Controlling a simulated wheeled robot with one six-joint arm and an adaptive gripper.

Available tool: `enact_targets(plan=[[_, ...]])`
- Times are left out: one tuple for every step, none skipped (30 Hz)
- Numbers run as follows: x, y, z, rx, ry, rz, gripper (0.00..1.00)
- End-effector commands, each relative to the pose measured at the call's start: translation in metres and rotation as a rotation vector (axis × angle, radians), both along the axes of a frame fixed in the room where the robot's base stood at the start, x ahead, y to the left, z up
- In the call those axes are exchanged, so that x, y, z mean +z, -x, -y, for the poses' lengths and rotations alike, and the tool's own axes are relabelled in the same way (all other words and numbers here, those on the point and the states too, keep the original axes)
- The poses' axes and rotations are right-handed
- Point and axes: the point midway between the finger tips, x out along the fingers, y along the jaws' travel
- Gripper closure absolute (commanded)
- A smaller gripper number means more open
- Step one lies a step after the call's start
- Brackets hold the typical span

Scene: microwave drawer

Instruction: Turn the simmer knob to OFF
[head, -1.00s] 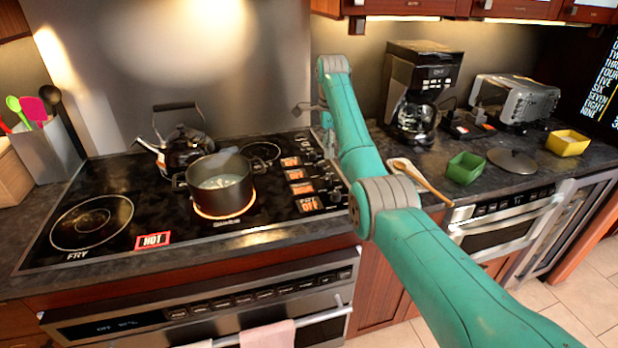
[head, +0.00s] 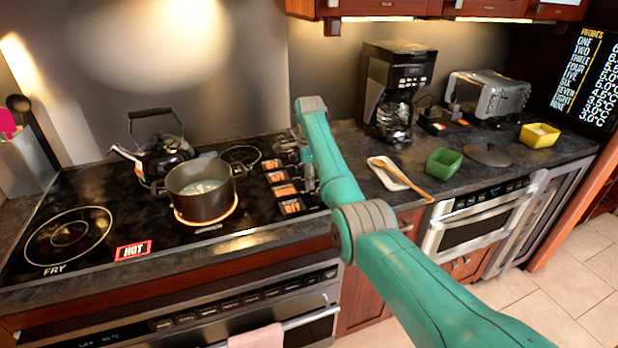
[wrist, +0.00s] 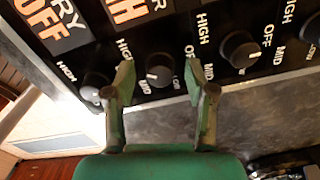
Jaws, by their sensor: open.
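In the wrist view, my gripper (wrist: 159,80) is open, with its green fingers spread on either side of a black knob (wrist: 158,72) with a white pointer mark. I cannot tell whether the fingers touch it. Other black knobs sit in the row, one to the left (wrist: 94,86) and one to the right (wrist: 240,48). HIGH, MID and OFF are printed around them. The word SIMMER is not readable, so I cannot tell which is the simmer knob. In the head view, my arm hides most of the knob strip beside the orange labels (head: 285,190).
A pot (head: 200,190) stands on a glowing burner, with a kettle (head: 160,150) behind it. A HOT sign (head: 133,250) marks the stove front.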

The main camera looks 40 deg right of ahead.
Motion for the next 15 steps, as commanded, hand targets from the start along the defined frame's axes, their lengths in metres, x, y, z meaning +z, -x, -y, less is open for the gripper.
enact_targets(plan=[[-0.0004, 0.0, 0.0, 0.0, 0.0, 0.0, 0.45], [-0.0004, 0.0, 0.0, 0.0, 0.0, 0.0, 0.45], [-0.0003, 0.0, 0.0, 0.0, 0.0, 0.0, 0.45], [-0.0003, 0.0, 0.0, 0.0, 0.0, 0.0, 0.45], [-0.0003, 0.0, 0.0, 0.0, 0.0, 0.0, 0.45], [-0.0003, 0.0, 0.0, 0.0, 0.0, 0.0, 0.45], [-0.0003, 0.0, 0.0, 0.0, 0.0, 0.0, 0.52], [-0.0002, 0.0, 0.0, 0.0, 0.0, 0.0, 0.6], [-0.0002, 0.0, 0.0, 0.0, 0.0, 0.0, 0.7], [-0.0002, 0.0, 0.0, 0.0, 0.0, 0.0, 0.77], [-0.0001, -0.0001, 0.0001, 0.0, 0.0, 0.0, 0.85], [-0.0002, 0.0, 0.0, 0.0, 0.0, 0.0, 0.95], [-0.0002, -0.0001, 0.0001, 0.0, 0.0, 0.0, 1.0], [-0.0002, -0.0001, 0.0001, 0.0, 0.0, 0.0, 1.0], [-0.0002, -0.0001, 0.0001, 0.0, 0.0, 0.0, 1.0]])
